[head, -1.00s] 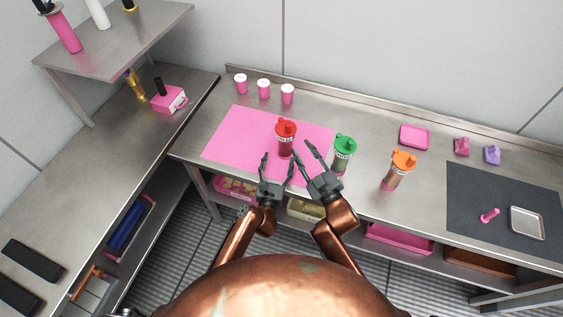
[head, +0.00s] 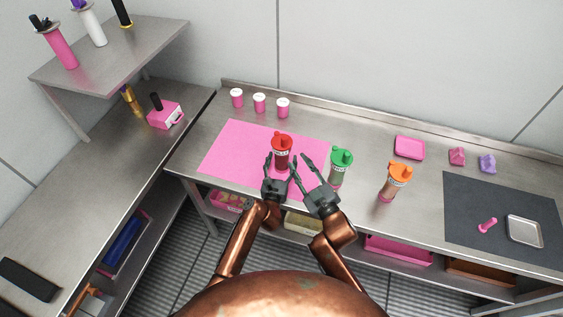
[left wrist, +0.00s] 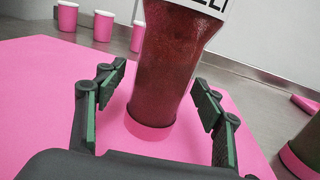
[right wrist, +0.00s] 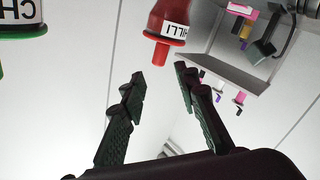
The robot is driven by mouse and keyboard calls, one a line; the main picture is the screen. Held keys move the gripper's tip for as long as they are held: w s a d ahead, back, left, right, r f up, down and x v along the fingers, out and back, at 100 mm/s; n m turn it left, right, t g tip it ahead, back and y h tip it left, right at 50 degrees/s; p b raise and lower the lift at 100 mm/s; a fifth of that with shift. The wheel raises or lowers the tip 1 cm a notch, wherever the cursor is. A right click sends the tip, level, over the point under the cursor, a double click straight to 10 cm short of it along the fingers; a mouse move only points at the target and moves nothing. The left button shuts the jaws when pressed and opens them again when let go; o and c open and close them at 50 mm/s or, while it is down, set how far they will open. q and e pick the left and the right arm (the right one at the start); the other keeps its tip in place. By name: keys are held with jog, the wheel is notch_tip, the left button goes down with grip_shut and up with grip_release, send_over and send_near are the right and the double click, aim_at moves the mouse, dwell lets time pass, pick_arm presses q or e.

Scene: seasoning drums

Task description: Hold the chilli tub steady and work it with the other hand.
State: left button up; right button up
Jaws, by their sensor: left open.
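The chilli tub (head: 281,150) is a red drum with a red spouted lid, standing upright on the pink mat (head: 232,152). In the left wrist view the tub (left wrist: 172,62) stands ahead between the spread fingers of my left gripper (left wrist: 160,85), with gaps showing on both sides. In the head view my left gripper (head: 280,167) is low at the tub's near side. My right gripper (head: 302,165) is open and empty, just right of the tub. In the right wrist view the red lid (right wrist: 165,28) appears upside down beyond its fingers (right wrist: 160,80), apart from them.
A green-lidded drum (head: 340,168) stands close to the right of my right gripper, and an orange-lidded drum (head: 394,182) farther right. Several small pink cups (head: 260,103) line the back edge. A pink tray (head: 409,148) and dark mat (head: 470,215) lie to the right.

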pick_arm(q)
jog(key=shift+c, duration=0.3)
jog(key=c, duration=1.4)
jog(key=shift+c, duration=0.3)
pick_arm(e)
jog(key=shift+w+d, duration=0.15)
jog(key=shift+w, duration=0.2)
jog(key=shift+c, duration=1.4)
jog(key=w+d+m+g, duration=0.1)
jog(key=w, duration=0.2)
jog(key=w+d+m+g+h, duration=0.1)
jog(key=w+m, duration=0.1)
jog(key=w, duration=0.1)
jog(key=w+d+m+g, duration=0.1)
jog(key=w+d, duration=0.1)
jog(key=w, duration=0.1)
jog(key=shift+f, duration=0.2)
grip_shut()
jog(key=s+d+r+m+g, duration=0.2)
jog(key=d+r+m+g, duration=0.1)
jog(key=r+g, duration=0.6)
jog(key=shift+d+r+m+g, duration=0.3)
jog(key=shift+r+m, duration=0.4)
jog(key=shift+r, duration=0.05)
